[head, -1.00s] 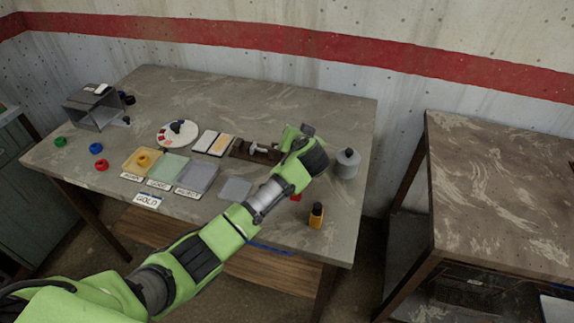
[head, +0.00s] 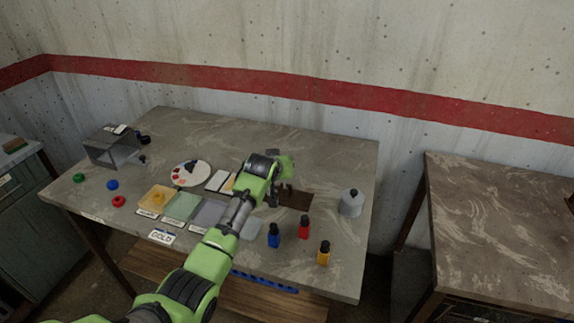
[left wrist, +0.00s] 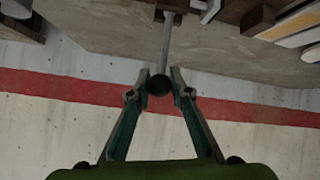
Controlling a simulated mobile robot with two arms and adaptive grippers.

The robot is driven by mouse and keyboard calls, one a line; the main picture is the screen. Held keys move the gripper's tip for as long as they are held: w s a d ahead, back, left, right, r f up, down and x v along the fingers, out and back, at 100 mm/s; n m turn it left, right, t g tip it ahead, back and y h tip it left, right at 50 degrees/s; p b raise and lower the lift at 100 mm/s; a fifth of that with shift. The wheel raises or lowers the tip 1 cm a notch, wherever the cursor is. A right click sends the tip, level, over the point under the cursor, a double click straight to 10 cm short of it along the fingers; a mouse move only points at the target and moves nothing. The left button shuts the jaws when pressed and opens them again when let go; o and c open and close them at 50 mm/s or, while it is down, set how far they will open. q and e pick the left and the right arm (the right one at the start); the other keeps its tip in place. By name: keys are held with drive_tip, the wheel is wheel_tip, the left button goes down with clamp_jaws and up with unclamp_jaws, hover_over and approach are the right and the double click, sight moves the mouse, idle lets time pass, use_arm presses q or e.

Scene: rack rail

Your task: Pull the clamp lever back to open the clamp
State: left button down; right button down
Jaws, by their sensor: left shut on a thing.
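In the left wrist view the clamp lever is a grey rod (left wrist: 166,42) with a round black knob (left wrist: 159,85) at its end. My left gripper (left wrist: 161,79) is shut on the knob, one finger on each side. In the head view my left gripper (head: 275,190) is over the left part of the dark brown clamp base (head: 297,199) on the table. My arm and gripper hide the lever and most of the clamp there, so how far the clamp is open cannot be told. My right gripper is not in view.
Blue (head: 274,237), red (head: 304,229) and yellow (head: 323,255) bottles stand in front of the clamp base. A grey canister (head: 351,203) stands to its right. Trays, a palette (head: 189,173), coloured rings and a grey box (head: 111,147) are left. The table's back (head: 270,135) is clear.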

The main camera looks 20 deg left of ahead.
use_arm(q)
drive_tip(key=shift+a, duration=0.1)
idle(0.3)
drive_tip(key=c, duration=1.8)
unclamp_jaws()
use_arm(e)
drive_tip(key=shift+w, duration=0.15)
use_arm(q)
drive_tip(key=v, duration=1.2)
drive_tip(key=shift+a, duration=0.1)
